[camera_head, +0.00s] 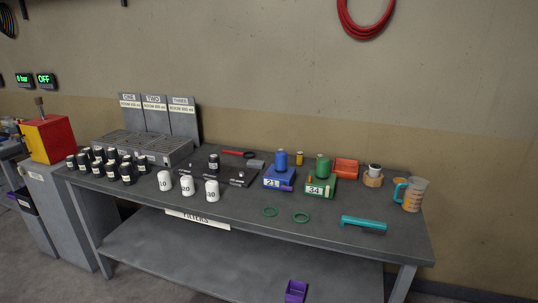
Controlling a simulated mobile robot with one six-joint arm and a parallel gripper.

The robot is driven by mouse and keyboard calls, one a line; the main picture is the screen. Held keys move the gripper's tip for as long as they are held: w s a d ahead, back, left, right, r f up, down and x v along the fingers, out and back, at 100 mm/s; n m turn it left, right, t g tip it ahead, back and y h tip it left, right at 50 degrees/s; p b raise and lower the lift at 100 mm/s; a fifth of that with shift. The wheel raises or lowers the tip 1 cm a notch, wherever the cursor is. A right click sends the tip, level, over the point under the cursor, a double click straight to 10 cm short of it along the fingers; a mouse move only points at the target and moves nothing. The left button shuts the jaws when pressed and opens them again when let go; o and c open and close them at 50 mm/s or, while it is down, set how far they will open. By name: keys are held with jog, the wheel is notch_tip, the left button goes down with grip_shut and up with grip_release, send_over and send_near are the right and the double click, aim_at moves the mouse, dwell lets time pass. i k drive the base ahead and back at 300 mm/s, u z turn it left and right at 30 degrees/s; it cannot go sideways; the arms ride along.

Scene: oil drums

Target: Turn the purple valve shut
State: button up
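I cannot make out a clear purple valve in the head view. A small purple piece (287,188) shows at the front right of a blue block (274,178) marked 21 on the bench; it is too small to tell what it is. A purple open bin (295,291) shows at the bottom edge of the picture, below the bench top. My gripper and arm are not in view.
The grey bench (340,206) holds black canisters (127,174), white canisters (187,186), a green block (319,188), green rings (301,217), a teal tool (363,224) and a measuring jug (411,195). A red and yellow box (48,139) stands left. Bare floor shows at lower left.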

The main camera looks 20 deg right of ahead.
aim_at(284, 186)
jog(key=z, duration=0.05)
jog(key=i, duration=1.45)
jog(key=z, duration=0.05)
